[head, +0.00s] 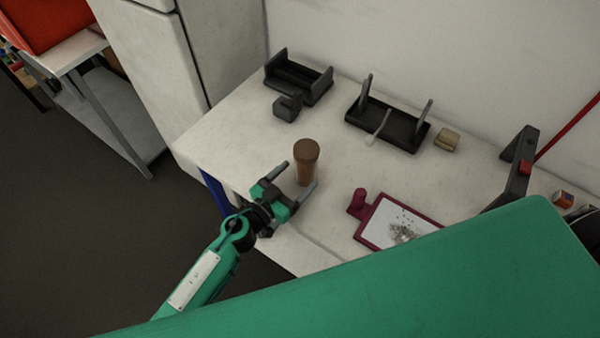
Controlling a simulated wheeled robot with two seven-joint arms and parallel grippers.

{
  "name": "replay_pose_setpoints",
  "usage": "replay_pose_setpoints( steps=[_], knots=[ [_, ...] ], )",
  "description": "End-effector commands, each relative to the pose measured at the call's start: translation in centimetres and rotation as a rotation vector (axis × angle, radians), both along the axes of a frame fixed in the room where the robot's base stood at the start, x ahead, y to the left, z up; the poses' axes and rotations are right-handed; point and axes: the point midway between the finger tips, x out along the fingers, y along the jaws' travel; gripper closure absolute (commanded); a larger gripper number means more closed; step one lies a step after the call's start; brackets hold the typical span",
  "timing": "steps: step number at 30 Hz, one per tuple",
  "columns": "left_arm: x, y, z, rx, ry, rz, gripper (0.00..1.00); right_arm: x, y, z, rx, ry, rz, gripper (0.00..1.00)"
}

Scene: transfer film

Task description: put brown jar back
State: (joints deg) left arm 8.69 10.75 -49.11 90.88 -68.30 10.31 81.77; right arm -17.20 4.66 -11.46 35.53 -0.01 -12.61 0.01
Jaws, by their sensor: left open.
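The brown jar (306,160) stands upright on the white table, near its front left part. It has a darker, wider top. My left gripper (297,178) is open, with one finger on each side of the jar's lower part. I cannot tell whether the fingers touch it. My right gripper is not in view.
A black holder (299,76) and a small dark block (287,107) stand at the table's back left. A black tray with two uprights (385,126) is at the back middle, beside a tan block (447,140). A red-framed clipboard (372,226) lies front right. Bare table (240,120) lies left of the jar.

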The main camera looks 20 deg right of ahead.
Motion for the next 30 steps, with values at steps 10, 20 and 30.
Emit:
replay_pose_setpoints(
  steps=[10, 20, 30],
  knots=[
    [-3.6, 5.9, -0.2, 0.002, 0.000, 0.000, 0.24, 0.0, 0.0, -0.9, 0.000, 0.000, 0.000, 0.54],
    [-5.0, 8.2, 0.0, 0.001, -0.001, 0.000, 0.24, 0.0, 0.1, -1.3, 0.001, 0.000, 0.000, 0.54],
    [-5.0, 8.2, 0.0, 0.000, 0.000, 0.000, 0.24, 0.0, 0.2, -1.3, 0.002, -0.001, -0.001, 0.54]
  ],
)
